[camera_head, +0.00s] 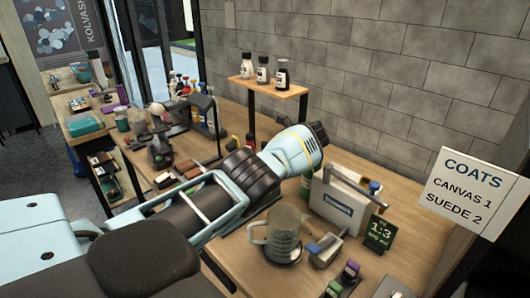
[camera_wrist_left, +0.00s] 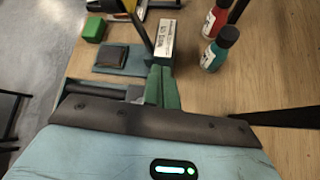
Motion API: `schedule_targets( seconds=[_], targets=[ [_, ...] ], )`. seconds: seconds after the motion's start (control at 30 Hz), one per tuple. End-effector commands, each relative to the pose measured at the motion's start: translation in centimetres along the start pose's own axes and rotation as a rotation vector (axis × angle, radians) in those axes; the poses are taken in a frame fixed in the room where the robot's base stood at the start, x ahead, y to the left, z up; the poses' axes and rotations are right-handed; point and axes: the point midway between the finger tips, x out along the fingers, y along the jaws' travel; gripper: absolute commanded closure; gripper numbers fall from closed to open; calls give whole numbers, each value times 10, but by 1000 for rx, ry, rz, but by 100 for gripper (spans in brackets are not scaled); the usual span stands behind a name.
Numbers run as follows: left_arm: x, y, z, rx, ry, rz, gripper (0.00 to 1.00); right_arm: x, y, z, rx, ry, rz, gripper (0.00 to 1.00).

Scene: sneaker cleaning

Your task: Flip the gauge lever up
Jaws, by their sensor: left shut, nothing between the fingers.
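In the left wrist view, my left gripper's green fingers (camera_wrist_left: 162,86) are shut and empty. Just past them is a small device with a blue-grey base plate (camera_wrist_left: 137,66), a dark square pad (camera_wrist_left: 111,57) and an upright white label (camera_wrist_left: 166,39). It looks like the gauge. A slim dark bar (camera_wrist_left: 142,27) slants up beside the label and may be its lever. I cannot tell whether the fingers touch it. In the head view, my left arm (camera_head: 290,150) reaches over the bench and hides the gripper and this device. My right gripper is not in view.
Red (camera_wrist_left: 215,18) and teal (camera_wrist_left: 220,48) bottles stand right of the fingers, and a green block (camera_wrist_left: 95,28) lies left. In the head view, a clear jug (camera_head: 284,235), a grey-white box (camera_head: 340,205) and a coats sign (camera_head: 470,193) are at right. A bottle shelf (camera_head: 268,88) is behind.

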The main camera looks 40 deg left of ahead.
Motion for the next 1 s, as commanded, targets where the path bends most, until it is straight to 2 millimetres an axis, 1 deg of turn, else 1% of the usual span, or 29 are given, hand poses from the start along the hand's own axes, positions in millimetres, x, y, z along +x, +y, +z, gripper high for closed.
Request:
schedule_targets(
  seconds=[0.1, 0.7, 1.0],
  targets=[
    [-1, 4, -1, 0, 2, 5, 100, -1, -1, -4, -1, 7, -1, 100],
    [1, 5, -4, 2, 3, 12, 100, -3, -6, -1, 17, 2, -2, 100],
    [2, 5, -4, 2, 3, 12, 100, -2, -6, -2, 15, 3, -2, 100]
  ],
)
